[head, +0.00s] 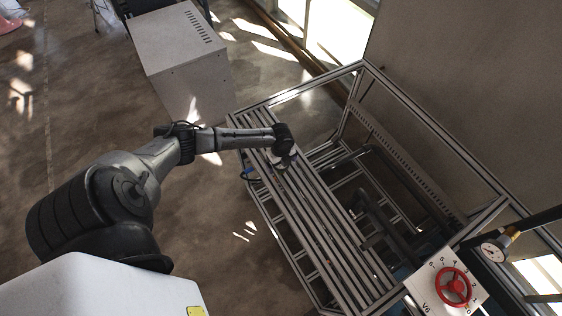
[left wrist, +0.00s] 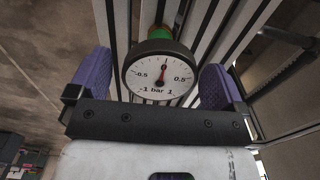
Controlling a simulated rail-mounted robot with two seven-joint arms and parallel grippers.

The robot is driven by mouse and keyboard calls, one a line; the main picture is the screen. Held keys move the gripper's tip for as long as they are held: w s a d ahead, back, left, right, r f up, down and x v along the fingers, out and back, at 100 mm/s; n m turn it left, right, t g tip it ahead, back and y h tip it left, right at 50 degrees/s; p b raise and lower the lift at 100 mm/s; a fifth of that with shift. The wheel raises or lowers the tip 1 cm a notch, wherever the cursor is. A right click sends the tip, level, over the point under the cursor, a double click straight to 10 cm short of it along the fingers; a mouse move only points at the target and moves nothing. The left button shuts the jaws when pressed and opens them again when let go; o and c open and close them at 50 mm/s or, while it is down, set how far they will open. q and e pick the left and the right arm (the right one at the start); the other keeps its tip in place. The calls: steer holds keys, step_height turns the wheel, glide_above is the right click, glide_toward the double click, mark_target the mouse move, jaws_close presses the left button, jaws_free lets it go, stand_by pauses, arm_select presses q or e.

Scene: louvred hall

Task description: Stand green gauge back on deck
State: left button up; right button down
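The green gauge (left wrist: 160,72) is in the left wrist view, its round white dial facing the camera, marked "bar", with a black rim and red needle. Its green part (left wrist: 159,33) shows behind the rim, against the slats. I cannot tell surely whether it lies or is tilted. My left gripper (left wrist: 156,66) is open, one purple finger on each side of the dial, with a gap at the left and very little at the right. In the head view my left gripper (head: 272,166) is low over the slatted deck (head: 322,238); the gauge is not clear there. My right gripper is not in view.
A metal frame (head: 427,149) rises around the deck, with open gaps beyond the slats. A panel with a red handwheel (head: 454,287) and another dial gauge (head: 493,251) stand at lower right. A grey cabinet (head: 178,55) stands on the floor at upper left.

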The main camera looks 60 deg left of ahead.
arm_select(q)
steer(key=shift+r, duration=0.15)
step_height(320, 180, up, 10)
steer(key=s+d+f+n+t+h, duration=0.15)
steer(key=s+d, duration=0.35)
steer(key=d, duration=0.5)
steer(key=s+d+f+n, duration=0.25)
steer(key=s+d, duration=0.25)
steer(key=d, duration=0.6)
steer(key=s+d+r+n+t+y, duration=0.1)
steer(key=s+d+r+n+t, duration=0.1)
steer(key=s+r+n, duration=0.5)
steer(key=s+d+n, duration=0.1)
steer(key=s+n, duration=0.1)
steer(key=n, duration=0.2)
steer(key=shift+s+d+n+b, duration=0.3)
steer(key=shift+n+b, duration=0.1)
steer(key=shift+f, duration=0.1)
